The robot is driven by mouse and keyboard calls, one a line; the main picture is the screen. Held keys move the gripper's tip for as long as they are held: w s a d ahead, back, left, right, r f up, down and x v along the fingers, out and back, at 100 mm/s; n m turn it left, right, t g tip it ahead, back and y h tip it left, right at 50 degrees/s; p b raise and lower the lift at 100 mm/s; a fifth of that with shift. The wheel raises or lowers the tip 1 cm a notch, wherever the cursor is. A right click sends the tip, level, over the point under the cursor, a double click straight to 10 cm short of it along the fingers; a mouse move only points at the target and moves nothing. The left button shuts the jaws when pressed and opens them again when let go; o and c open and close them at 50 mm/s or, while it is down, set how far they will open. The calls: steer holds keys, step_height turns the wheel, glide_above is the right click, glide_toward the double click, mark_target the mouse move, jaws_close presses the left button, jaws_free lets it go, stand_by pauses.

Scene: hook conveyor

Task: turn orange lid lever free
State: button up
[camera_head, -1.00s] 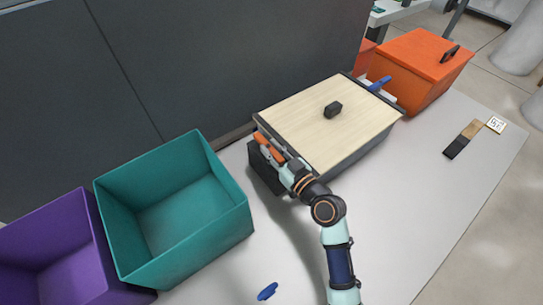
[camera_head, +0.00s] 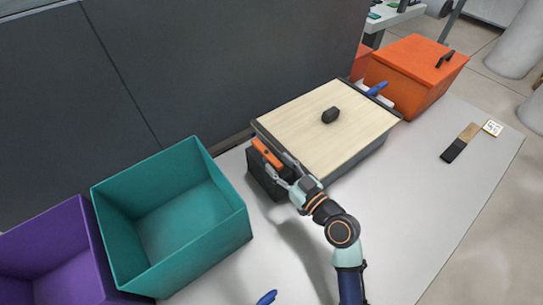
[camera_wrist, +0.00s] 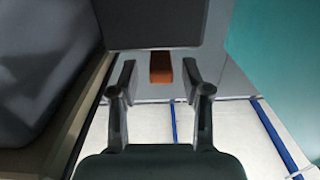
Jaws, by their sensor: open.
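The orange lever (camera_head: 266,152) sits at the left end of a box with a pale wooden lid (camera_head: 315,130), above a black block (camera_head: 262,178). In the wrist view the lever (camera_wrist: 161,66) shows as a short orange bar ahead of my fingertips, in line with the space between them. My gripper (camera_head: 277,166) is open and close to the lever's near side, with a finger on either side of that line. No contact with the lever is visible. The lid lies flat on the box with a black knob (camera_head: 330,115) on top.
A teal bin (camera_head: 235,240) and a purple bin (camera_head: 88,240) stand left. A blue lever (camera_head: 377,89) shows at the box's far end, near an orange lidded bin (camera_head: 410,70). A dark wall (camera_head: 200,60) rises behind. The table (camera_head: 430,190) right of my arm is mostly clear.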

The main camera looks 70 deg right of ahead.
steer(key=v, duration=0.7)
steer(key=shift+s+a, duration=0.2)
steer(key=shift+s, duration=0.05)
